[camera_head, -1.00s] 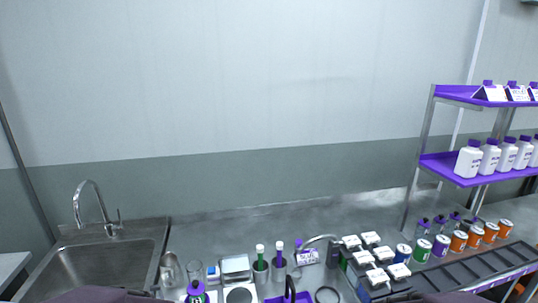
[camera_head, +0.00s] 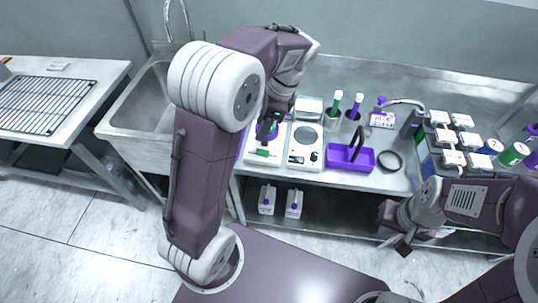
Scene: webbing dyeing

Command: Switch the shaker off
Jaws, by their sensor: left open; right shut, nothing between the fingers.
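A low white device (camera_head: 262,156) that looks like the shaker stands on the steel bench, left of the balance. A small green part shows on its front. My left gripper (camera_head: 267,132) is open, pointing down at this device, in front of or above a purple and green item there. The gripper and arm hide much of the device, and I cannot tell whether they touch. My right gripper (camera_head: 402,248) is shut and empty, low in front of the bench at the right.
A white balance (camera_head: 304,160) and a purple tray (camera_head: 350,163) with an upright dark handle stand right of the device. A black ring (camera_head: 389,161), several white-topped units (camera_head: 453,158) and coloured cans (camera_head: 513,154) follow. A sink (camera_head: 140,110) lies left. Two white jugs (camera_head: 293,203) stand below.

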